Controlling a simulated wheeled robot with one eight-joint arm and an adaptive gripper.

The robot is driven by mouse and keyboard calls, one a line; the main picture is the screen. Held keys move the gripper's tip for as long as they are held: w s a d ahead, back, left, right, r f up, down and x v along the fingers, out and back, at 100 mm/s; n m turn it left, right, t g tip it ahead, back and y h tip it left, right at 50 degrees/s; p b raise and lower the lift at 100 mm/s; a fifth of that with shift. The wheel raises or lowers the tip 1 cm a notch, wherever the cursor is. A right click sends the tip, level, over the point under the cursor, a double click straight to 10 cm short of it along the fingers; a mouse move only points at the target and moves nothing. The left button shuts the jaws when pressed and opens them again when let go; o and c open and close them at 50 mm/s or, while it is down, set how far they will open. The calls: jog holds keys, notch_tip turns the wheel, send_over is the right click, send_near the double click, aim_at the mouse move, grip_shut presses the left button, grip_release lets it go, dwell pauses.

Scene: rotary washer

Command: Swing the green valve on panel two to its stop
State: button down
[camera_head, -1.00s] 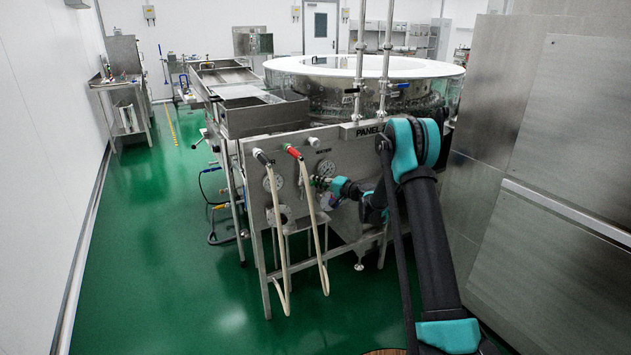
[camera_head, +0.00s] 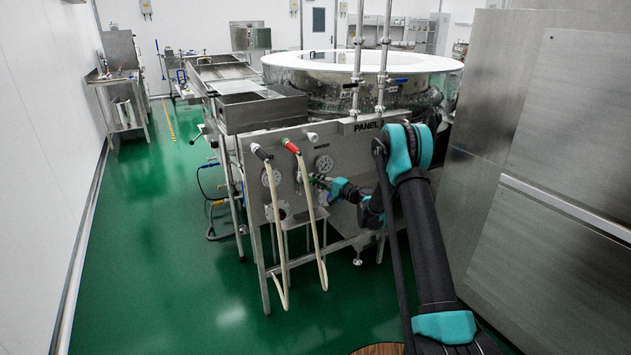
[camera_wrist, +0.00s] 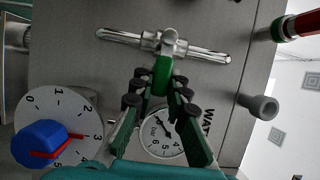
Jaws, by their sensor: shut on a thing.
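The green valve handle (camera_wrist: 161,76) shows in the wrist view, in front of a chrome pipe fitting on the steel panel. My gripper (camera_wrist: 160,92) is shut on the green handle, with one finger on each side of it. In the head view my gripper (camera_head: 325,184) reaches the front panel (camera_head: 345,150), whose sign reads "PANEL" with the rest hidden by my arm. The valve is small and mostly covered by my gripper there.
A gauge (camera_wrist: 161,133) lies just behind my fingers. A blue knob (camera_wrist: 40,143) on a numbered dial is at lower left. A grey stub (camera_wrist: 258,106) sticks out at right. Two beige hoses (camera_head: 312,225) hang left of my gripper. A steel wall (camera_head: 540,150) stands at right.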

jog(key=c, duration=1.5)
grip_release()
jog(key=v, duration=1.2)
jog(key=shift+f, duration=0.1)
